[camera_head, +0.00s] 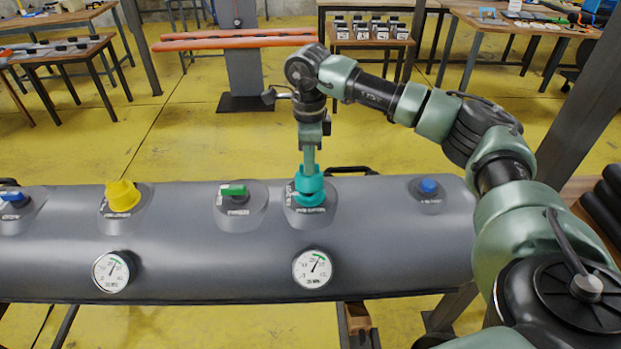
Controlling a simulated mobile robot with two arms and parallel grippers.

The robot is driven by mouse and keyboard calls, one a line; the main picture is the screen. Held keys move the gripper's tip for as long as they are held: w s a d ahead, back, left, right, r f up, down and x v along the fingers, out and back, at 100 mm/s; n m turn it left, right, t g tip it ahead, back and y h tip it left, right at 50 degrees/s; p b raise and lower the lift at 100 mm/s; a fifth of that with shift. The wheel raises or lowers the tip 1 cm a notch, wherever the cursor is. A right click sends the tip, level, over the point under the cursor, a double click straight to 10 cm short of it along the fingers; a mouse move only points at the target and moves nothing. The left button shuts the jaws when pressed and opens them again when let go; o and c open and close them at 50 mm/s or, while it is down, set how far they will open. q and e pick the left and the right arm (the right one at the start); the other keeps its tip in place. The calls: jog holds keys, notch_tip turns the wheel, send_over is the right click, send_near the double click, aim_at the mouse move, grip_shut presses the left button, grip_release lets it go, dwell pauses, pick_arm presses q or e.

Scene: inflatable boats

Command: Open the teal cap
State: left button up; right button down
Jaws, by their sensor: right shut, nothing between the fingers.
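The teal cap (309,198) sits on a grey patch on the grey inflatable tube (390,250), right of the middle of the tube's top. My right gripper (309,170) points straight down over the cap, its fingers together and its tips at the cap's top. It is shut with nothing between its fingers. Whether the tips touch the cap is hard to tell, as the similar colours run together. My left gripper is not in view.
A green valve (233,191) is close left of the teal cap, with a yellow cap (122,195) further left. A blue knob (428,186) is to the right. Two gauges, left (111,271) and right (313,268), face forward. A black handle (350,170) is behind the tube.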

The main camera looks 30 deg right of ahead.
jog(key=shift+s+a+r+p, duration=0.1)
jog(key=shift+s+r+p, duration=0.25)
jog(key=shift+r+p, duration=0.05)
jog(key=s+a+r, duration=0.1)
jog(key=s+a+r+p, duration=0.1)
jog(key=s+r, duration=0.1)
jog(key=shift+s+p, duration=0.15)
jog(key=shift+p, duration=0.15)
